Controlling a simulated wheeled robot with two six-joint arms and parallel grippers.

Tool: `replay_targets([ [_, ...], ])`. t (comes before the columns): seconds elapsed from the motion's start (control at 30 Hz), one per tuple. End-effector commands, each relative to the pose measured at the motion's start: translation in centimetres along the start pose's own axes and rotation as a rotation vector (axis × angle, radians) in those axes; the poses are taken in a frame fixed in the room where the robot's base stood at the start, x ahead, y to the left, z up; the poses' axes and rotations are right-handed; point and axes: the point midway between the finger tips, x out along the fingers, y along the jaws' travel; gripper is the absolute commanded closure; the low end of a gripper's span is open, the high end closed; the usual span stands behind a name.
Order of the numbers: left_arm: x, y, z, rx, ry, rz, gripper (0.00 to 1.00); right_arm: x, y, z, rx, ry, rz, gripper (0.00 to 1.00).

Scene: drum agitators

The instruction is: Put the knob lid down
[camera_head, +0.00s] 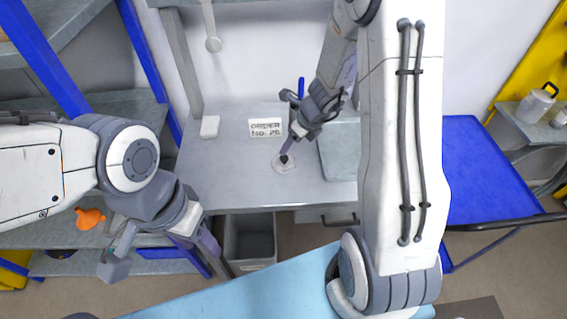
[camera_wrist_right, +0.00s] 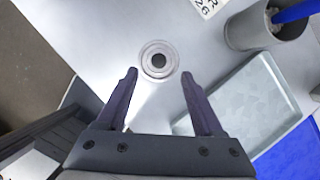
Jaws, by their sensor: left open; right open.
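The knob lid (camera_head: 278,165) is a pale round disc with a dark knob at its centre. It lies flat on the grey worktop, and it also shows in the right wrist view (camera_wrist_right: 146,50). My right gripper (camera_head: 287,152) is over the lid in the head view. In the right wrist view its two purple fingers (camera_wrist_right: 160,74) are apart, with the knob just beyond and between their tips and nothing held. My left gripper (camera_head: 208,243) is open and points down in front of the worktop's left corner, away from the lid.
A grey bin (camera_head: 250,240) stands below the worktop. The worktop's left part is mostly clear.

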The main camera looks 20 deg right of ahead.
Motion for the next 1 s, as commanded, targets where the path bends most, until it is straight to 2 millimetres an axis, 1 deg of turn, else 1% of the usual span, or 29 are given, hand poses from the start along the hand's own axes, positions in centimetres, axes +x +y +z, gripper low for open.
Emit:
replay_targets([
  [0.03, 0.8, -0.1, 0.1, 0.000, 0.000, 0.000, 0.50, 1.3, 0.1, -0.1, -0.004, 0.001, 0.002, 0.31],
  [0.1, 1.1, -0.1, 0.1, 0.001, 0.000, 0.000, 0.50, 2.1, 0.2, 0.0, -0.006, 0.000, 0.002, 0.31],
  [0.27, 1.5, -0.1, 0.1, 0.001, 0.000, 0.000, 0.50, 3.1, 0.2, 0.0, -0.008, 0.000, 0.003, 0.31],
  [0.5, 3.3, -0.2, 0.2, 0.002, 0.000, 0.000, 0.50, 6.6, 0.2, -0.7, -0.009, 0.000, 0.003, 0.31],
  [0.6, 3.6, -0.3, 0.2, 0.002, 0.000, 0.000, 0.50, 7.5, 0.2, -0.6, -0.011, 0.000, 0.003, 0.31],
  [0.7, 3.7, -0.3, 0.2, 0.002, 0.000, 0.000, 0.50, 7.8, 0.2, -0.5, -0.011, -0.001, 0.002, 0.31],
  [0.9, 3.6, -0.3, 0.2, 0.002, 0.000, 0.000, 0.50, 7.8, 0.2, -0.5, -0.011, -0.001, 0.002, 0.31],
  [0.97, 3.6, -0.3, 0.2, 0.002, 0.000, 0.000, 0.50, 7.8, 0.2, -0.5, -0.011, -0.001, 0.002, 0.54],
  [1.0, 3.6, -0.3, 0.2, 0.002, 0.000, 0.000, 0.50, 7.8, 0.2, -0.5, -0.011, -0.001, 0.002, 0.70],
])
